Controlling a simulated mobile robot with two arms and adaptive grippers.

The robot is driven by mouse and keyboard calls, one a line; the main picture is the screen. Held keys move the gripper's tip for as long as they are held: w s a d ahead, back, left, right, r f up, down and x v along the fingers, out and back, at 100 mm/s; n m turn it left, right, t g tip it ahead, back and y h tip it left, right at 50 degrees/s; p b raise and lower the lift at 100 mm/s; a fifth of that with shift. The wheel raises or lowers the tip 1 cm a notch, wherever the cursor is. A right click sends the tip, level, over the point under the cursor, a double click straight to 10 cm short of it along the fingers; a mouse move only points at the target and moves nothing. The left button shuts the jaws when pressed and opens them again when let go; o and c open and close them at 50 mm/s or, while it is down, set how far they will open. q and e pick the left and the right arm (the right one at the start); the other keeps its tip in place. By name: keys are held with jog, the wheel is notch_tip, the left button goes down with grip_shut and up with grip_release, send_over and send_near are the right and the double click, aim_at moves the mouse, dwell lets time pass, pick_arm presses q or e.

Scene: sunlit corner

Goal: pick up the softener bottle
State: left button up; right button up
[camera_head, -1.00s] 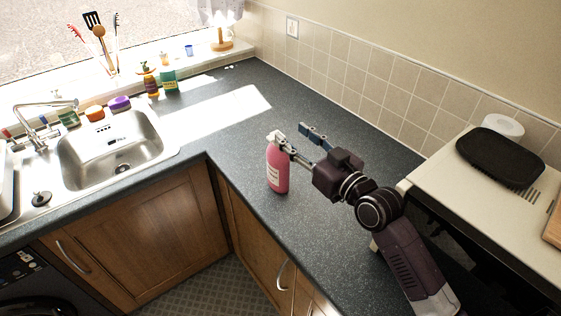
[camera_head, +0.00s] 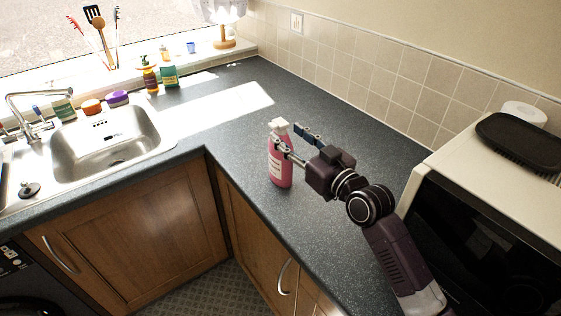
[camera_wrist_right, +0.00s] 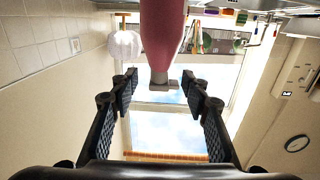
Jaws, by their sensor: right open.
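The pink softener bottle (camera_head: 281,170) stands upright on the dark worktop near its front edge, with a pale label and a white top. My right gripper (camera_head: 294,140) is open at the bottle's upper part; one finger overlaps the bottle in the head view and the other is behind and to its right. In the right wrist view the picture is upside down: the bottle (camera_wrist_right: 163,30) hangs from the top centre, its pale cap between the lines of the open fingers (camera_wrist_right: 160,90). Contact cannot be told. My left gripper is not in view.
A microwave (camera_head: 480,190) with a black tray (camera_head: 520,150) on top stands at the right. A steel sink (camera_head: 112,145) is at the left, with several small bottles and sponges behind it. The worktop (camera_head: 240,125) behind the bottle is clear, up to the tiled wall.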

aim_at(285, 132)
jog(key=x, duration=0.1)
jog(key=b+x, duration=0.1)
jog(key=x, duration=0.1)
jog(key=shift+w+a+f, duration=0.2)
jog(key=shift+w+f, duration=0.05)
jog(key=shift+w, duration=0.1)
jog(key=shift+w+a+b, duration=0.2)
jog(key=shift+w+b, duration=0.1)
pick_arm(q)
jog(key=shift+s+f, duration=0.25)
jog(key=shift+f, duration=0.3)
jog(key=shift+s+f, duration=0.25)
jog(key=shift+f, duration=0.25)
pick_arm(e)
jog(key=shift+s+r, duration=0.1)
jog(key=shift+c, duration=1.3)
grip_shut()
jog(key=shift+r, duration=0.15)
